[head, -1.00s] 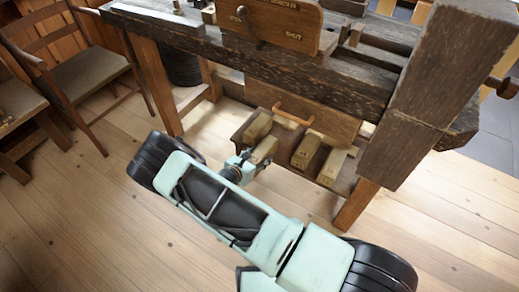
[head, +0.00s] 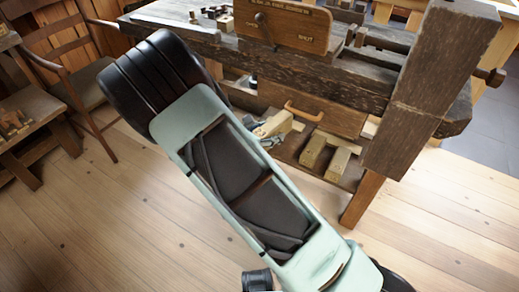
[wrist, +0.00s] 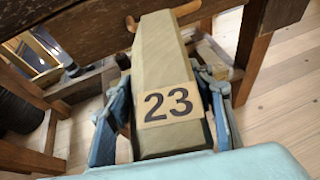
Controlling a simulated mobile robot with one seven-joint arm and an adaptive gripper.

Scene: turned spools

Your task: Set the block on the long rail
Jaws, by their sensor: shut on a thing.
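My gripper (wrist: 166,105) is shut on a long wooden block (wrist: 158,55) with a "23" label, its blue fingers on either side. In the head view the block (head: 284,121) shows in front of the bench's lower part, with my gripper (head: 266,130) at its near left end, partly hidden by my arm. I cannot tell in the pictures whether the block touches the shelf below. A long pale bar (head: 172,26) lies along the bench's left front edge and looks like the long rail; it is up and left of my gripper.
The dark wooden bench (head: 340,82) has a thick post (head: 428,90) on the right. More blocks (head: 313,150) lie on its lower shelf, by a drawer front with a curved handle (head: 303,111). Small pieces (head: 222,20) stand behind the bar. A chair (head: 85,85) stands left.

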